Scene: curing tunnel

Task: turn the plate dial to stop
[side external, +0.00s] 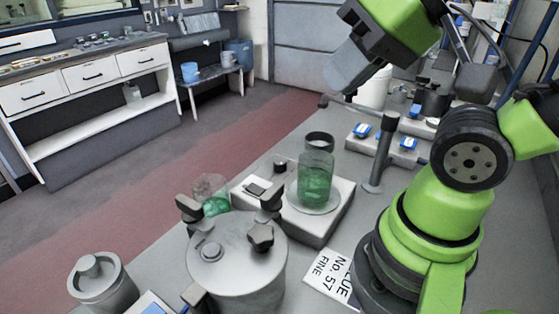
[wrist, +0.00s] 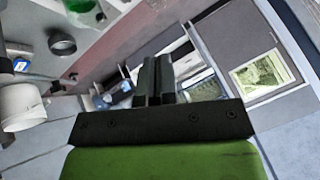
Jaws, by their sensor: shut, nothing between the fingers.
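The hot plate (side external: 325,225) is a pale box on the bench with a round top. A glass beaker of green liquid (side external: 316,180) stands on that top; part of it shows at the upper edge of the wrist view (wrist: 80,4). A dark patch (side external: 257,188) lies on the plate's left part, and a small dark knob (side external: 281,163) is just behind it; I cannot tell which is the dial or read any marks. My gripper (wrist: 157,78) is shut and empty. In the side view it is raised high above the bench, well apart from the plate.
A lidded metal pot (side external: 237,262) with clamp knobs stands in front of the plate. A dark ring-shaped cup (side external: 319,141) and an upright post (side external: 384,155) stand behind it. A white cylinder (wrist: 22,106) is at the wrist view's left. Air above the plate looks clear.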

